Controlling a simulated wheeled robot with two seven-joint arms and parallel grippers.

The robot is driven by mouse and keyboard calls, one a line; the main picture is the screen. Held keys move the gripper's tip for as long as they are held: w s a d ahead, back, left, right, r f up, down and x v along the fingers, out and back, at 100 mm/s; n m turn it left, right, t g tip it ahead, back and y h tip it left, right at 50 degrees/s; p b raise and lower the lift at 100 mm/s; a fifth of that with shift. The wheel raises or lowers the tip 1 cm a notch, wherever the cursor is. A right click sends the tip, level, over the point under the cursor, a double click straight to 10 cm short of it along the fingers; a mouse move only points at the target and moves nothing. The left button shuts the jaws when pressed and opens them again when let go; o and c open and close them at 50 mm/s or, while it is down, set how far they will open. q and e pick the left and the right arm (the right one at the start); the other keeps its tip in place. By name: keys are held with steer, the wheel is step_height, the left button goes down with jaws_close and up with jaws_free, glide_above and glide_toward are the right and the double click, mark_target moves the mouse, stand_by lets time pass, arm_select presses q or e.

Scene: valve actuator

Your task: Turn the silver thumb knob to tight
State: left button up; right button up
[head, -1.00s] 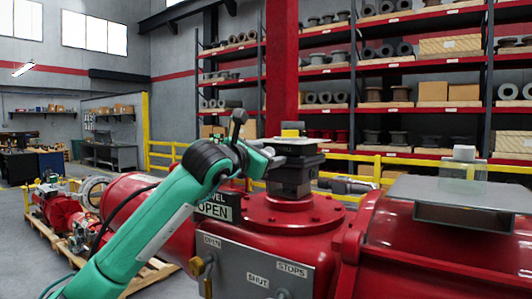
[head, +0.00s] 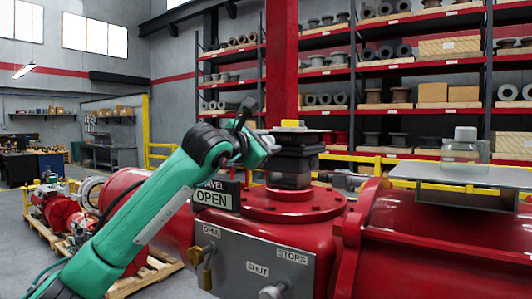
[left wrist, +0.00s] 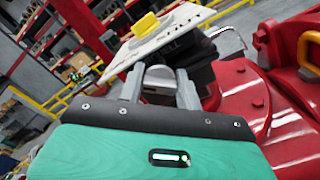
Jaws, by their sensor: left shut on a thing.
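The silver thumb knob (left wrist: 158,76) is a small rounded grey piece beneath the edge of a pale plate in the left wrist view. My left gripper (left wrist: 159,88) has one finger on each side of it and is shut on it. In the head view my left gripper (head: 270,146) reaches in from the left to the black block (head: 291,165) on the red valve actuator (head: 290,204). The knob is hidden there by the gripper. A yellow pointer piece (left wrist: 145,24) sits on the plate and also shows in the head view (head: 291,124). My right gripper is not in view.
An OPEN sign (head: 212,198) stands just below my left wrist. A grey panel (head: 240,250) carries a brass fitting (head: 203,267) and a silver round knob (head: 271,291). Yellow railing (head: 160,150) runs behind.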

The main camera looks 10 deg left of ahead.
arm_select(q)
steer(key=m+b, duration=0.1)
steer(key=m, duration=0.1)
steer(key=m+b, duration=0.1)
steer(key=m, duration=0.1)
steer(key=shift+f+m+b, duration=0.2)
steer(key=shift+m+b, duration=0.1)
steer(key=shift+b, duration=0.05)
steer(key=shift+m+b, duration=0.65)
steer(key=shift+m, duration=1.25)
steer(key=shift+d, duration=0.1)
steer(key=o, duration=1)
steer(key=shift+s, duration=0.1)
